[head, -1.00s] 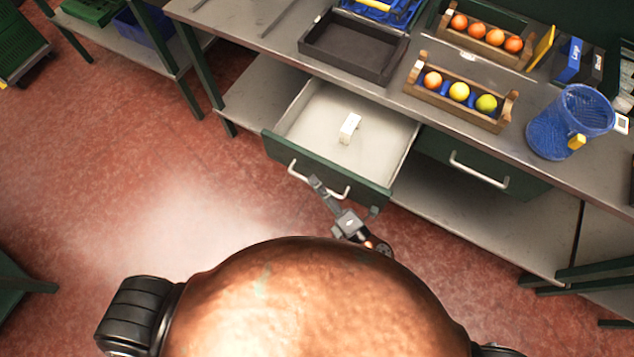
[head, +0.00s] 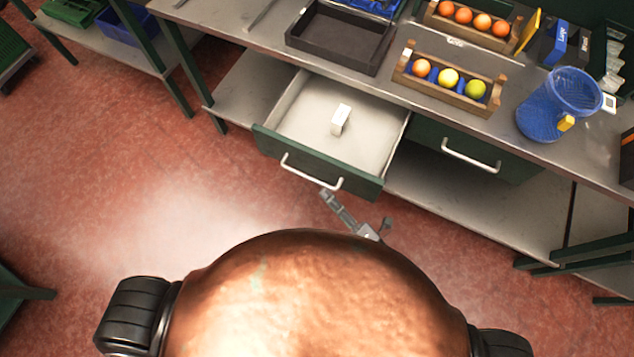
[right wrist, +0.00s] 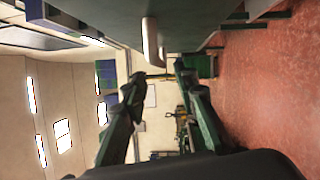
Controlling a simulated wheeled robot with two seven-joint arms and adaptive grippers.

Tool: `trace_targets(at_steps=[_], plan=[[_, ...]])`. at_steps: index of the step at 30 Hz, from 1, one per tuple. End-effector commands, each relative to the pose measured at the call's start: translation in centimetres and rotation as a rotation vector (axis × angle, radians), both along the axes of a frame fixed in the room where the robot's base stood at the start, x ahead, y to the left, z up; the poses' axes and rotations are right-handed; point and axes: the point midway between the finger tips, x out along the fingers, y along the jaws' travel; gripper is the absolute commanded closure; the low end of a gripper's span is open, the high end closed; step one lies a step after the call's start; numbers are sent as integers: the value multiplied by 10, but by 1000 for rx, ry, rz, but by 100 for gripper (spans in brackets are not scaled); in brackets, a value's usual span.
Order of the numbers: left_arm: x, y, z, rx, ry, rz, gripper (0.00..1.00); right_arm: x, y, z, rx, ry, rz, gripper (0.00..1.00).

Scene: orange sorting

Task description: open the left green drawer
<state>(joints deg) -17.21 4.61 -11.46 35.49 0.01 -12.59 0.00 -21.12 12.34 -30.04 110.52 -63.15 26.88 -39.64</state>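The left green drawer (head: 345,172) is pulled well out from under the table in the head view. Its pale tray holds a small white block (head: 340,119). Its bar handle (head: 311,174) is bare; a pale handle end (right wrist: 152,42) also shows in the right wrist view, beyond the fingertips. My right gripper (head: 356,207) is just in front of the drawer, apart from the handle. In the right wrist view its two dark fingers (right wrist: 160,76) are spread with nothing between them. My left gripper is not in view.
A second green drawer (head: 470,155) is shut at the right. On the tabletop are a black tray (head: 300,42), a wooden crate of fruit (head: 440,97) and a blue mesh bin (head: 540,115). The red floor (head: 130,200) is clear at the left.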

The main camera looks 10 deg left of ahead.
Motion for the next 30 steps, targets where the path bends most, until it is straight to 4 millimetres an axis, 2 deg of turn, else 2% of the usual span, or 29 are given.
trace_targets(at_steps=[3,9,27,30], plan=[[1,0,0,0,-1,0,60,-13,-16,-2,-1,2,-1,73],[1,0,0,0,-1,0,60,-24,-28,-3,0,0,0,73],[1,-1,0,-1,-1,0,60,-25,-30,-3,0,0,0,73],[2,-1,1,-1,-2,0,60,-21,-33,-10,4,24,-12,73]])
